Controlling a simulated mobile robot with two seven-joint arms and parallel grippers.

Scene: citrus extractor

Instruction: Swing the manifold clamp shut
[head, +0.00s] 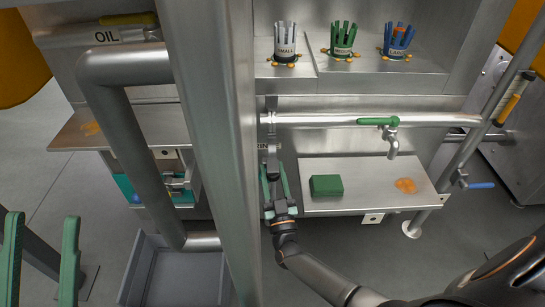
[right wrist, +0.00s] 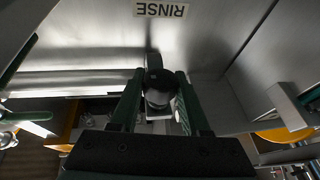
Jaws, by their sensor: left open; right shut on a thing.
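The steel manifold pipe (head: 330,119) runs across under the shelf. A metal clamp (head: 271,110) sits on its left part, close beside the large vertical column, and its lever hangs downward. My right gripper (head: 272,178), with green fingers, is below the clamp at the lever's lower end. In the right wrist view its fingers stand on both sides of a dark rounded clamp handle (right wrist: 158,88), shut on it. The fingers partly hide the lever. My left gripper (head: 42,255) is open and empty at the lower left, far from the clamp.
A thick vertical column (head: 212,130) stands just left of the clamp. A green-handled tap (head: 390,132) is right of it. A green sponge (head: 326,186) and an orange lump (head: 405,185) lie on the lower tray (head: 365,200). A grey bin (head: 165,275) is below.

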